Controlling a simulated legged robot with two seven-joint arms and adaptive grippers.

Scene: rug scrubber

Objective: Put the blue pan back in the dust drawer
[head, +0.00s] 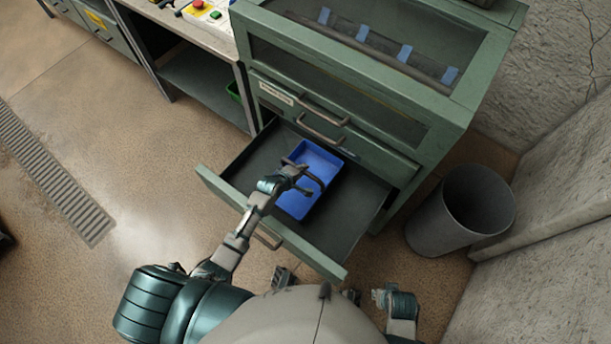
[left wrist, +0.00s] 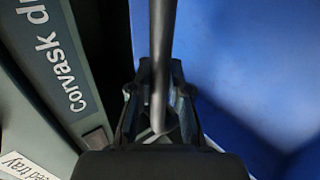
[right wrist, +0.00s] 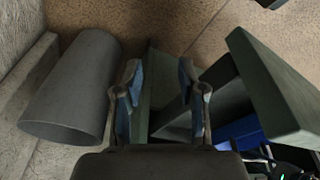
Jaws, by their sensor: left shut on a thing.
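The blue pan (head: 322,164) is within the outline of the open dust drawer (head: 352,215), toward its back middle. I cannot tell whether it rests on the drawer floor or hangs just above it. It shows as a large blue surface in the left wrist view (left wrist: 245,70), and partly behind the drawer wall in the right wrist view (right wrist: 238,128). My left gripper (head: 303,182) is over the pan, shut on its dark bar handle (left wrist: 161,60). My right gripper (right wrist: 158,68) is open and empty, outside the drawer.
The green cabinet (head: 440,125) stands behind the drawer, with closed drawers and bar handles above it. A grey bin (head: 425,230) stands to the right, near the concrete wall (head: 560,250). A workbench (head: 200,35) is at the back left.

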